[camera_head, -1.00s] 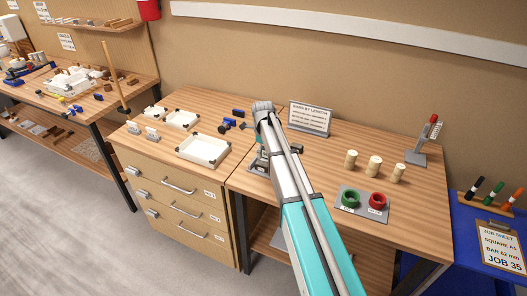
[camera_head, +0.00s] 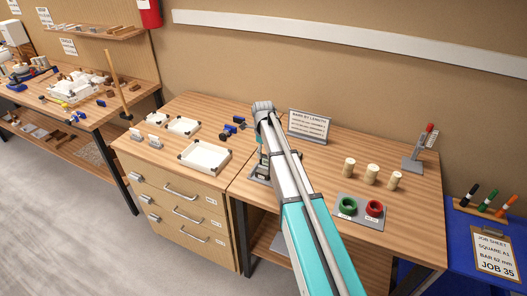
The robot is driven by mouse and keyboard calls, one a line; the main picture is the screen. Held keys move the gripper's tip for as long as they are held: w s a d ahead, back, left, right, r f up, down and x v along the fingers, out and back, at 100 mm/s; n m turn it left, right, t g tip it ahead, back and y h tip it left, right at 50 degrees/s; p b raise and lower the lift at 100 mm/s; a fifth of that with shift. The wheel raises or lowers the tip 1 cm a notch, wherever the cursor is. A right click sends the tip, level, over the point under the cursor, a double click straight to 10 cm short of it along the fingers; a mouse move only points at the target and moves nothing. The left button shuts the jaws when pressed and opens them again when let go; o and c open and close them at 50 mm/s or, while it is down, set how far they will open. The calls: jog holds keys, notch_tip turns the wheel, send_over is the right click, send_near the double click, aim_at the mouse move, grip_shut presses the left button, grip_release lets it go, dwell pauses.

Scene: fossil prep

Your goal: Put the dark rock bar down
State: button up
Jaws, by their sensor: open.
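I cannot make out the dark rock bar for certain. My arm reaches over the wooden bench (camera_head: 300,165) and bends down at its far end. My gripper (camera_head: 261,168) is mostly hidden behind my own arm, low over a small grey fixture near the front left of this bench top. The jaws are open. Whether the bar lies under or between them is hidden.
White trays (camera_head: 205,170) stand on the drawer unit to the left, with blue-handled tools (camera_head: 228,130) behind. To the right are a sign (camera_head: 309,125), pale cylinders (camera_head: 370,173), green (camera_head: 347,206) and red (camera_head: 374,208) rings, and a lever stand (camera_head: 414,160).

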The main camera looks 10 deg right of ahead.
dwell(0.4)
jog(key=s+n, duration=2.5)
jog(key=s, duration=0.4)
